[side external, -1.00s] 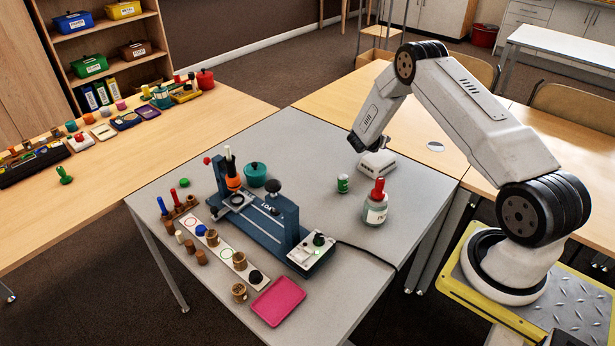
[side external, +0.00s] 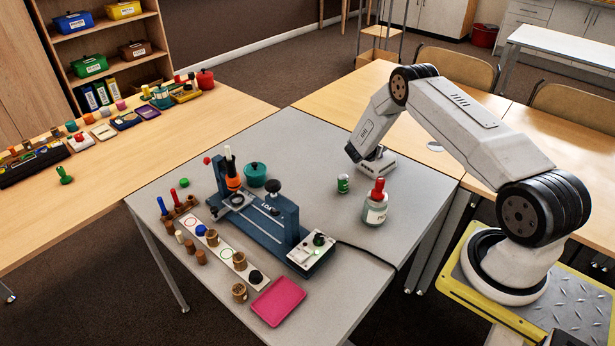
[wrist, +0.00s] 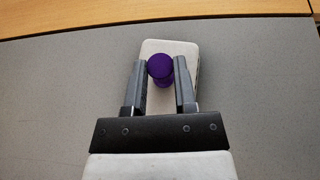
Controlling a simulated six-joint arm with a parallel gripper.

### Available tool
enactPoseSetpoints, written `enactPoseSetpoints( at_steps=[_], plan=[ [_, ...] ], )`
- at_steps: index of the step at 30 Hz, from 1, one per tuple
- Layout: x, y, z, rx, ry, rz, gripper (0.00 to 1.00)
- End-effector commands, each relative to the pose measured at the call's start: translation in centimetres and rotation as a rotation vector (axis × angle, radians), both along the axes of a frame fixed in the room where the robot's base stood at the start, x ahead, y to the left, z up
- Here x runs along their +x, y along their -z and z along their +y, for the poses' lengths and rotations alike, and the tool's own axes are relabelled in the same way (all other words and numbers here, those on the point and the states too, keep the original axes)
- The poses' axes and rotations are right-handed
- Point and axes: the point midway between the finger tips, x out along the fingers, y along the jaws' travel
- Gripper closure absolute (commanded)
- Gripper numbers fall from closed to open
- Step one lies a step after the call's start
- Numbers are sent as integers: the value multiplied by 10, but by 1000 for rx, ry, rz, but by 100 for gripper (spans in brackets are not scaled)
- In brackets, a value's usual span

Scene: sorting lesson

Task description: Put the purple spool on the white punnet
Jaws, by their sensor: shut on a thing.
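The purple spool (wrist: 160,68) is between the two fingers of my gripper (wrist: 160,80) in the wrist view, and my gripper is shut on it. The white punnet (wrist: 180,48) lies directly beneath or behind the spool in that view. In the side view, the white punnet (side external: 382,164) sits at the far right part of the grey table, and my gripper (side external: 354,155) is low at its left side. The spool is hidden in the side view. I cannot tell whether the spool touches the punnet.
A teal pot (side external: 255,174) and a blue press (side external: 262,217) stand to the left. The grey table (side external: 300,140) is bare behind the pot.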

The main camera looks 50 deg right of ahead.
Motion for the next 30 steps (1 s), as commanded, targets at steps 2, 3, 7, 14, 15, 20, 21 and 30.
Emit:
enactPoseSetpoints(
  at_steps=[2,3,7,14,15,20,21,30],
  plan=[
    [0,0,0,-1,0,0,100],
    [0,0,0,-1,0,0,100],
    [0,0,0,-1,0,0,100],
    [0,3,0,-1,0,0,46],
    [0,3,0,0,0,0,34],
    [0,3,0,0,0,0,32],
    [0,3,0,0,0,0,32],
    [0,-1,0,-1,-1,0,32]
  ],
)
